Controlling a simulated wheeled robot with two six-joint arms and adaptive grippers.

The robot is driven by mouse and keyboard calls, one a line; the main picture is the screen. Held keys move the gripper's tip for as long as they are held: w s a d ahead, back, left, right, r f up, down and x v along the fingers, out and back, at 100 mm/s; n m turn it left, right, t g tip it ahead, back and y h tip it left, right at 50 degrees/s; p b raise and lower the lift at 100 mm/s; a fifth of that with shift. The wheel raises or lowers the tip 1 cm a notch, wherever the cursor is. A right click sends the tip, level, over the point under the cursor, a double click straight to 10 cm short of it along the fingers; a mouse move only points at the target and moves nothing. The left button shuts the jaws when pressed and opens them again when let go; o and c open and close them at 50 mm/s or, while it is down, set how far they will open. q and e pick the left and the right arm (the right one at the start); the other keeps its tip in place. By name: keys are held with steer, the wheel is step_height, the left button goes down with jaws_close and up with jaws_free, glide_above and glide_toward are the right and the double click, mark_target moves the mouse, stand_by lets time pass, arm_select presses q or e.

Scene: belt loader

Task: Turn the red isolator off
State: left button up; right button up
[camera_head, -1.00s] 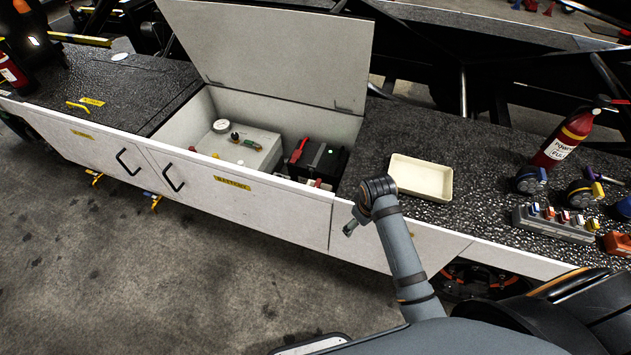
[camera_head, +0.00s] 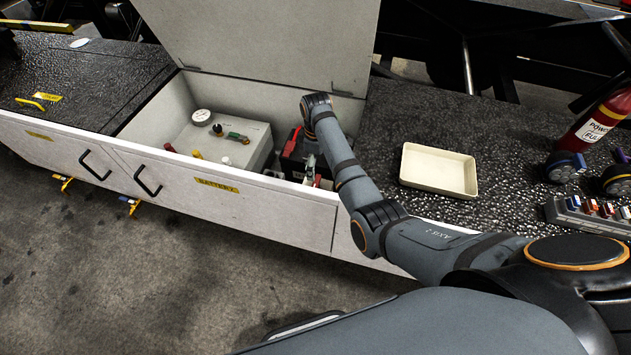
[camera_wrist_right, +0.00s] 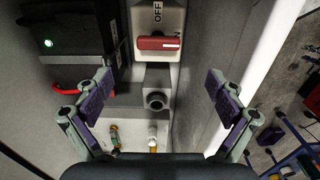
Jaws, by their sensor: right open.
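The red isolator (camera_wrist_right: 158,43) shows in the right wrist view as a red bar handle on a pale housing. The handle lies crosswise. "OFF" is printed above it, and a partly covered label ending in "N" is at its right end. My right gripper (camera_wrist_right: 158,95) is open and empty, its two fingers wide apart below the handle in that view, not touching it. In the head view my right arm reaches into the open battery compartment (camera_head: 265,208), and its gripper (camera_head: 311,165) points down there, partly hidden by the arm. My left gripper is out of view.
A black battery box (camera_wrist_right: 66,30) with a green light sits beside the isolator. A grey panel with a gauge (camera_head: 202,116) is left in the compartment. The raised lid (camera_head: 265,40) stands behind. A cream tray (camera_head: 438,170) and a fire extinguisher (camera_head: 600,120) are to the right.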

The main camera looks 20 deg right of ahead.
mark_target(316, 182)
steer(key=f, duration=0.3)
steer(key=shift+w+f, duration=0.2)
steer(key=shift+f, duration=0.2)
step_height(316, 182, down, 6)
steer(key=shift+r+b, duration=0.1)
steer(key=shift+b, duration=0.65)
steer(key=shift+f, duration=0.45)
steer(key=shift+c, duration=0.6)
steer(key=c, duration=1)
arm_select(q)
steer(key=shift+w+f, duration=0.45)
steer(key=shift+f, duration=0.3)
arm_select(e)
steer(key=shift+c, duration=0.2)
